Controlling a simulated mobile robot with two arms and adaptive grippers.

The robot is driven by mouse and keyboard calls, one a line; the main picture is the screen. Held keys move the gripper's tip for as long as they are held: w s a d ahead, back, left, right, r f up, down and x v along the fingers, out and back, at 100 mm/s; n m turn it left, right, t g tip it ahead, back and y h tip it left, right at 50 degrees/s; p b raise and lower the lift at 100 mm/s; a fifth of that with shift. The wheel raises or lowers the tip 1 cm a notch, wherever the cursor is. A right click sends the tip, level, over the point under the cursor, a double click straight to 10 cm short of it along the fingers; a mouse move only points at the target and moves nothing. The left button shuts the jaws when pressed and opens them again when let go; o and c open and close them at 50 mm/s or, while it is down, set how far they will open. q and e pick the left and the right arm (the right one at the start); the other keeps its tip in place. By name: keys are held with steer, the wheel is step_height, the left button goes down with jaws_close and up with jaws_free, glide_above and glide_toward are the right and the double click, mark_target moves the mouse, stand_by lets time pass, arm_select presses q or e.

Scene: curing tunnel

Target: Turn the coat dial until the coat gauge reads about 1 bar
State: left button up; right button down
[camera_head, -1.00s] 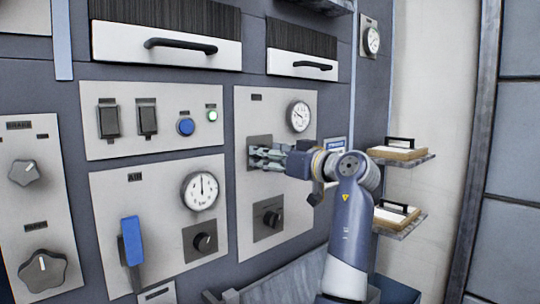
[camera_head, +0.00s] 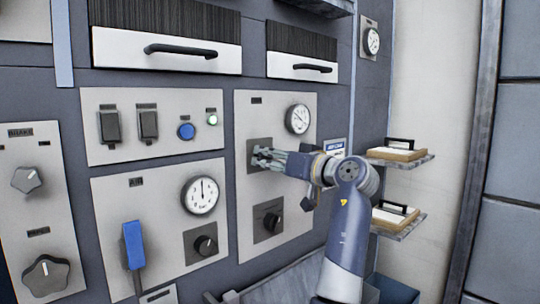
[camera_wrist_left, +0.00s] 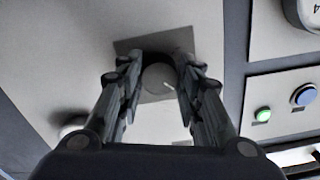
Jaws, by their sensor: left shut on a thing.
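My left gripper (camera_head: 262,158) is at the small dial on the right-hand panel, which I take to be the coat dial. In the left wrist view the round grey dial (camera_wrist_left: 158,78) sits between the two fingers on a dark square plate, with a pale mark toward the lower right. The fingers are shut on it; in the head view they mostly hide it. The gauge (camera_head: 298,119) above it to the right, on the same panel, is the likely coat gauge. Its needle is too small to read surely. My right gripper is not in view.
A second black knob (camera_head: 270,220) is lower on the same panel. To the left are the AIR gauge (camera_head: 201,195), a blue-handled lever (camera_head: 133,245), a blue button (camera_head: 186,131) and a green light (camera_head: 212,120). Shelves (camera_head: 410,160) with boxes stand to the right.

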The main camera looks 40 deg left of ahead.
arm_select(q)
steer(key=shift+r+m+p, duration=0.1)
steer(key=shift+m+p, duration=0.6)
steer(key=shift+m, duration=0.9)
steer(key=o, duration=1.1)
steer(key=shift+d, duration=0.1)
steer(key=d, duration=0.8)
steer(key=s+d, duration=0.1)
steer(key=d, duration=0.2)
steer(key=shift+d, duration=0.4)
